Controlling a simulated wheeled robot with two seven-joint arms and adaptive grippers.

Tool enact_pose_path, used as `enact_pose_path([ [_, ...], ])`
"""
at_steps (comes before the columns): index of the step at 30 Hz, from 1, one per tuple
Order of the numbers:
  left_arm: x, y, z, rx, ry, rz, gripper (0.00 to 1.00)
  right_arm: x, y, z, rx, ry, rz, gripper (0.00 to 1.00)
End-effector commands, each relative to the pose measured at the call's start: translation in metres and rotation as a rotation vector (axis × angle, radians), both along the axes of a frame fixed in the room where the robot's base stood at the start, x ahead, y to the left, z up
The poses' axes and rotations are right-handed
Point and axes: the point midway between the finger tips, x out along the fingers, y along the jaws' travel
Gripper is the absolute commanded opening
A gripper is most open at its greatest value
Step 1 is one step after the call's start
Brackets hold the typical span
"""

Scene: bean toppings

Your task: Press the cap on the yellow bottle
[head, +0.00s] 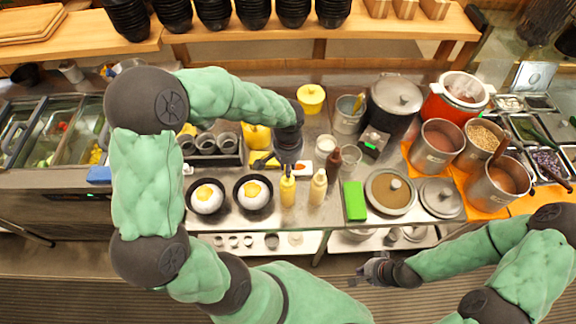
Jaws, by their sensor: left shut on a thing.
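The yellow bottle (287,190) stands upright near the front edge of the metal counter, right of two bowls. My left gripper (289,166) is directly above it, pointing down, with its fingers at the bottle's top. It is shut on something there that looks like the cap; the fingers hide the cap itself. A paler cream-yellow bottle (318,187) stands just to the right. My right gripper (370,270) is low at the lower right, in front of the counter and away from the bottles. Its finger opening is too small to read.
Two black bowls with egg-like food, the left bowl (206,197) and the right bowl (253,192), stand left of the bottle. Steel pots (437,147) stand further right.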

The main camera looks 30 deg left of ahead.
Motion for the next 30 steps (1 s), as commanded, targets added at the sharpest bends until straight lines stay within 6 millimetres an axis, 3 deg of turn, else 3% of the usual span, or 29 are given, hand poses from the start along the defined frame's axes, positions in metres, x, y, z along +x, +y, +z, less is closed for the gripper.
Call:
enact_pose_path([
  [30,0.0,0.0,-0.029,0.0,0.0,0.0,0.14,0.0,0.0,-0.024,0.0,0.0,0.0,0.0],
])
